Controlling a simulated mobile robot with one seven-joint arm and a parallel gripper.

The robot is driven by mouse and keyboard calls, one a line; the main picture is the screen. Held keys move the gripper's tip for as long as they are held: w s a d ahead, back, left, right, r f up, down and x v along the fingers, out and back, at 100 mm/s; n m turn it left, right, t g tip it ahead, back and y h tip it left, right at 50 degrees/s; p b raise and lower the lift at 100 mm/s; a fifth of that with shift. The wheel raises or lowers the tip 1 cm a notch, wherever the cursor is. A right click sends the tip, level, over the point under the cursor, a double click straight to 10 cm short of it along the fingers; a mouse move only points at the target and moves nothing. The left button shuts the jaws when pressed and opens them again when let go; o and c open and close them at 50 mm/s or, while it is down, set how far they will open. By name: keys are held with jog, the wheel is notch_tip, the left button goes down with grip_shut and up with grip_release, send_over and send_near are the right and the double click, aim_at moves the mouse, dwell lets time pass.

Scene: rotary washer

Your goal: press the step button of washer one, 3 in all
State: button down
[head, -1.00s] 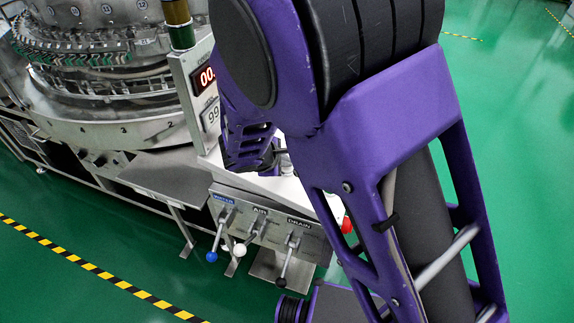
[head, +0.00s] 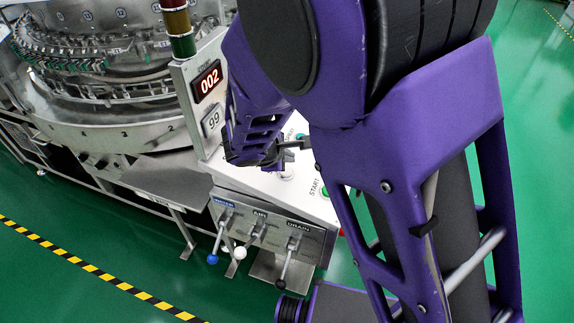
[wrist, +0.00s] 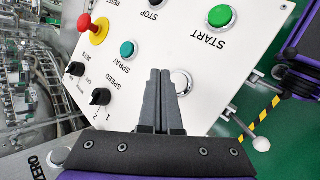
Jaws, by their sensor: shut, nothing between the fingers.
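The control panel of the washer (head: 265,190) is white. In the wrist view my gripper (wrist: 166,72) is shut and empty, its dark fingers over the panel. A pale round button with a metal ring (wrist: 182,82) lies just right of the fingertips, partly hidden by them. Its label is not visible, so I cannot tell from print that it is the step button, nor whether the fingers touch it. It also shows in the head view (head: 288,174). The red display (head: 208,82) reads 002. The arm hides part of the panel there.
In the wrist view a green START button (wrist: 221,16), a STOP button (wrist: 155,3), a red emergency knob (wrist: 98,31), a teal SPRAY button (wrist: 128,49) and black rotary knobs (wrist: 100,97) surround the fingers. Levers (head: 288,258) hang at the panel's front.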

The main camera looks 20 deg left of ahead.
jog(key=r, duration=0.1)
jog(key=r+p, duration=0.1)
jog(key=shift+d+r, duration=0.35)
dwell(0.4)
